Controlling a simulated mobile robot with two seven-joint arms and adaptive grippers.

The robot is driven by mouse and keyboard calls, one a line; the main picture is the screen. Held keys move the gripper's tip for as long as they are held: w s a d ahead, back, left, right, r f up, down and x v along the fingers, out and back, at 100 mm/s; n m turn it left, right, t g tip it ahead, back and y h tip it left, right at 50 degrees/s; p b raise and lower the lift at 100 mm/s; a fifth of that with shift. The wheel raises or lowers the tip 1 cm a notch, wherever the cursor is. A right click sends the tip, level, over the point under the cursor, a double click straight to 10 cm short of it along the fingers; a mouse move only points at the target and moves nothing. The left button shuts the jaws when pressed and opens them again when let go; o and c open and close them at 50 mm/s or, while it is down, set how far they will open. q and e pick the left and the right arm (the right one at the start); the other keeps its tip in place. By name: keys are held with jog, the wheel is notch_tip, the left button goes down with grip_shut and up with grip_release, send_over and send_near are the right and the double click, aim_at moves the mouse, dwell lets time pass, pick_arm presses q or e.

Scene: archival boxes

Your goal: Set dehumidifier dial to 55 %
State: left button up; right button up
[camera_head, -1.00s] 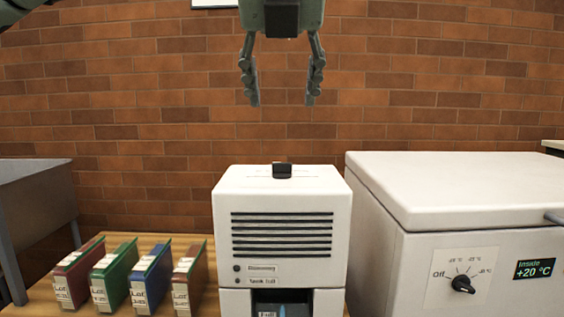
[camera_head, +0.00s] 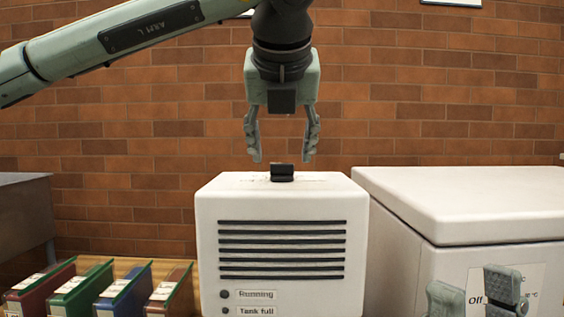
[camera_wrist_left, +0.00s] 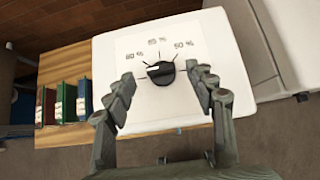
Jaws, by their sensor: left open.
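The dehumidifier (camera_head: 281,210) is a white box with dark front vents. Its black dial knob (camera_head: 282,172) stands on the top. In the left wrist view the knob (camera_wrist_left: 160,73) sits on a plate with three percent labels; the middle one looks like 55 %, the right one 50 %. A light mark on the knob seems to point to the upper left, but it is small. My left gripper (camera_head: 281,157) points down just above the knob, open, with one finger to each side. My right gripper (camera_head: 475,290) is at the lower right, its fingers apart and empty.
A white freezer (camera_head: 460,200) with its own dial stands to the right, partly behind my right gripper. Several coloured box files (camera_head: 100,290) stand on the wooden table to the left. A brick wall is behind. The space around the knob is clear.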

aim_at(282, 172)
pick_arm(q)
jog(key=shift+x, duration=1.45)
jog(key=c, duration=1.2)
jog(key=shift+o, duration=0.2)
